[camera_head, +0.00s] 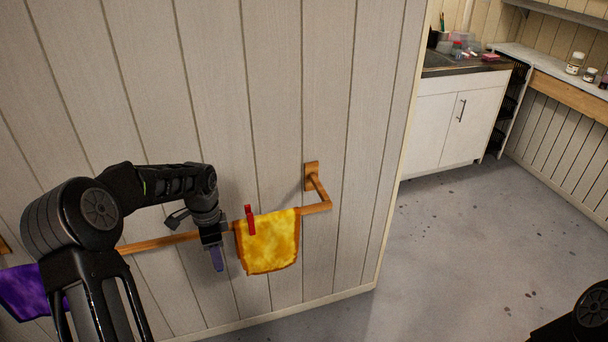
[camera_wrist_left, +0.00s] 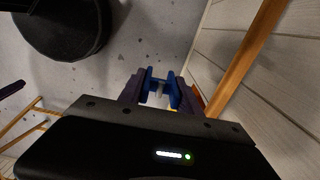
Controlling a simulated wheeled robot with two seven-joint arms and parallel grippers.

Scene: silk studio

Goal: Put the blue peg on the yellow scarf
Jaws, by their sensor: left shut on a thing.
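The yellow scarf (camera_head: 270,245), with an orange border, hangs over a wooden rail on the wall in the head view. My left gripper (camera_head: 216,260) points down just left of the scarf, apart from it in the picture. In the left wrist view, my left gripper (camera_wrist_left: 160,95) is shut on the blue peg (camera_wrist_left: 174,91), whose two blue sides show between the fingers. A small patch of yellow and orange shows just beyond the right finger. In the head view the peg is too small to tell apart from the fingers. My right gripper is not in view.
A red peg (camera_head: 250,219) sits on the scarf's upper left part. The wooden rail (camera_head: 160,244) runs along the panelled wall, its bracket (camera_head: 312,177) right of the scarf. A purple scarf (camera_head: 22,290) hangs at the far left. Open floor (camera_head: 450,260) lies right of the wall's edge.

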